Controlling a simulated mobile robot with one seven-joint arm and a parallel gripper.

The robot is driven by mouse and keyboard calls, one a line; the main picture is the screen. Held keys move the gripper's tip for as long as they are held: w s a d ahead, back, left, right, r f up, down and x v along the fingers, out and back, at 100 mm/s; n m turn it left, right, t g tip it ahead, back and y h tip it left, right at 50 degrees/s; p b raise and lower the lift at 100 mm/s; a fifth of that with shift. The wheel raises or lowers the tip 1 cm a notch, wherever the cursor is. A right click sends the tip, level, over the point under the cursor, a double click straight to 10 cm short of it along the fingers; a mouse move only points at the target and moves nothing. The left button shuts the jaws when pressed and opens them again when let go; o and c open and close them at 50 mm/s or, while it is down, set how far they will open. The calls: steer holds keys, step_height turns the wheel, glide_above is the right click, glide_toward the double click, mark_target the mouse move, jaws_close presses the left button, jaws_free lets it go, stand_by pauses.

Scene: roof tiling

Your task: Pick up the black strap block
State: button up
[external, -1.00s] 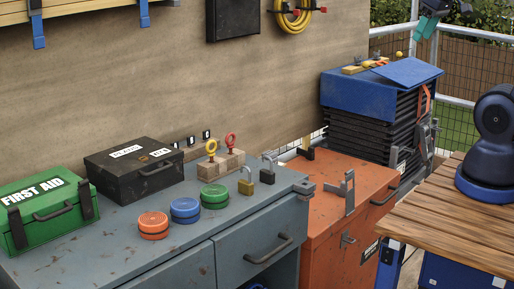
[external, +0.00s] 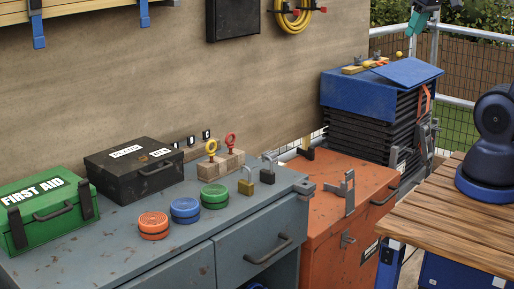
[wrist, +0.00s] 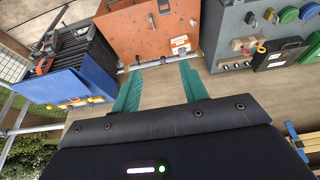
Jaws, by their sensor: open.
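A small black block (external: 306,153) sits at the back edge of the orange chest's top, near the wall. It looks like the strap block, but I cannot be sure. A small dark piece (wrist: 137,58) at the orange chest's edge in the wrist view may be the same block. My gripper (external: 418,23) is high at the top right of the external view, above the blue-covered stack and partly out of frame. In the wrist view my gripper (wrist: 160,68) shows two teal fingers spread apart, with nothing between them.
The orange chest (external: 325,215) carries an upright grey metal bracket (external: 349,190). A black stack with a blue cover (external: 350,95) stands behind it. The grey workbench (external: 110,240) holds a green first aid box (external: 45,215), a black case (external: 135,168), coloured discs and padlocks. A board wall stands behind.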

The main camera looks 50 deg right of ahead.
steer(key=w+d, duration=0.2)
steer(key=w, duration=0.7)
steer(key=m+g, duration=0.2)
steer(key=g, duration=0.2)
glide_above(311, 147)
steer(key=f, duration=4.4)
steer(key=shift+w+f, duration=0.35)
steer(key=shift+f, duration=0.05)
step_height(311, 147, down, 6)
steer(key=shift+d, duration=0.1)
steer(key=shift+s+f, duration=0.2)
steer(key=shift+f, duration=2.5)
jaws_close()
